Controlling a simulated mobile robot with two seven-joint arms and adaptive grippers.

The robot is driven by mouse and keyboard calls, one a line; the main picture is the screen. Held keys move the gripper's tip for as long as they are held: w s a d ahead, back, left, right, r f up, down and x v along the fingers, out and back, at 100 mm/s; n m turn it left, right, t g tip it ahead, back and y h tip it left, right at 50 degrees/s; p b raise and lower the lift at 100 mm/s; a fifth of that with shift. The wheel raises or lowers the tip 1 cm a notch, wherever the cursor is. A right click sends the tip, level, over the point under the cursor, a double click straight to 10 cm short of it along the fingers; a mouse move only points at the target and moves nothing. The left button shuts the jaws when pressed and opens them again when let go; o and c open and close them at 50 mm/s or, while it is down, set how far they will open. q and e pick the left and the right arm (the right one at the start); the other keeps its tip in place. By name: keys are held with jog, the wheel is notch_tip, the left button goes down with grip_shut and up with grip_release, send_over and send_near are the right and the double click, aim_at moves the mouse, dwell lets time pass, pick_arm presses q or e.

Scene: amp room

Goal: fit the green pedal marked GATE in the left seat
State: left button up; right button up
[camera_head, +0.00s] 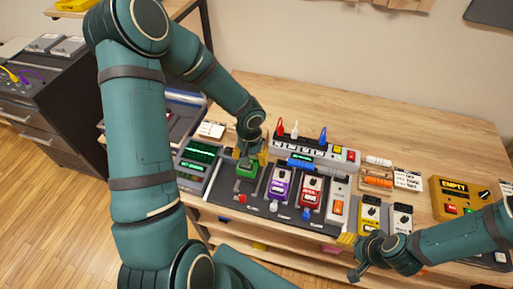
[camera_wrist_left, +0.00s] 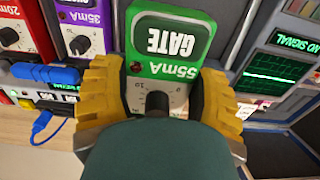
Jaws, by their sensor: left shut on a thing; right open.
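The green pedal marked GATE (camera_head: 246,168) is at the left end of the dark pedalboard (camera_head: 258,207), over or in the leftmost seat. I cannot tell whether it is fully down. My left gripper (camera_head: 250,154) is shut on it from above. In the left wrist view the yellow fingers of my left gripper (camera_wrist_left: 158,105) clasp the two sides of the green pedal (camera_wrist_left: 172,42), hiding part of its face. My right gripper (camera_head: 352,256) is open and empty in front of the board's right side.
A purple pedal (camera_head: 280,183), a red pedal (camera_head: 310,190) and a white pedal (camera_head: 338,200) stand on the board. A power strip (camera_head: 300,150) with plugs lies behind. A green-screen meter (camera_head: 198,158) stands left. Yellow (camera_head: 369,214) and white (camera_head: 400,218) pedals are right.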

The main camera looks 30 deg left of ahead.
pick_arm(q)
jog(key=shift+s+f+b, duration=0.2)
jog(key=shift+f+b, duration=0.15)
jog(key=shift+f, duration=0.15)
jog(key=shift+w+f+b, duration=0.1)
jog(key=shift+f+b, duration=1)
jog(key=shift+f, duration=0.7)
jog(key=shift+f+b, duration=0.35)
jog(key=shift+b, duration=0.05)
jog(key=shift+f+b, duration=0.8)
jog(key=shift+b, duration=0.1)
jog(key=shift+b, duration=0.6)
jog(key=shift+f+b, duration=0.75)
jog(key=shift+b, duration=0.3)
jog(key=shift+f+b, duration=0.15)
jog(key=shift+b, duration=0.25)
dwell(0.3)
jog(key=o, duration=1.4)
